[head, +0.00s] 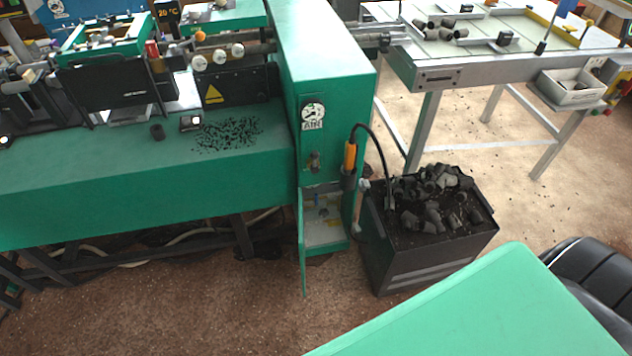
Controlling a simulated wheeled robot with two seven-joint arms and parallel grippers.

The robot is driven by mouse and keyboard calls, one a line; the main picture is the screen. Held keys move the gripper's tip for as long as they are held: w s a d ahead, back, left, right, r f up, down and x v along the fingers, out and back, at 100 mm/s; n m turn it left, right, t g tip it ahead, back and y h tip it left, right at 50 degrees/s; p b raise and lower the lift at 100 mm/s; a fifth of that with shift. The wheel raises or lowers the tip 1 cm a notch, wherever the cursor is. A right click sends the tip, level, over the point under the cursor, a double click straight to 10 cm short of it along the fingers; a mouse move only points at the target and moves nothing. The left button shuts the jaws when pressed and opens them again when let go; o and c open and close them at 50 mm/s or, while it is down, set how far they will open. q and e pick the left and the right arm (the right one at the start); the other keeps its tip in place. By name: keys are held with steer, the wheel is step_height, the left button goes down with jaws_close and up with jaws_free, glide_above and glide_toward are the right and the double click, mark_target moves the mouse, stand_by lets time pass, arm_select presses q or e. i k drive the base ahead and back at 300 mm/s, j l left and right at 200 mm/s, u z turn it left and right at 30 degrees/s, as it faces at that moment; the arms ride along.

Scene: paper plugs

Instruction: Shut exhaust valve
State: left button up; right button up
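A green machine (150,208) fills the left half of the head view. Its upright column carries a round gauge (312,112) with an "AIR" label under it. A small brass-coloured fitting (314,161) sits below the gauge; it may be a valve, but its handle position is too small to tell. I cannot tell which fitting is the exhaust valve. Neither of my grippers shows.
A dark bin (425,262) full of black plugs stands right of the column. An orange-handled tool (350,156) with a black cable hangs between them. A metal-legged table (470,71) stands behind. A green surface (480,315) and black chair (597,275) occupy the lower right.

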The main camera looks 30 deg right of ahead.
mark_target(330, 223)
steer(key=k+z, duration=0.2)
steer(key=z, duration=0.75)
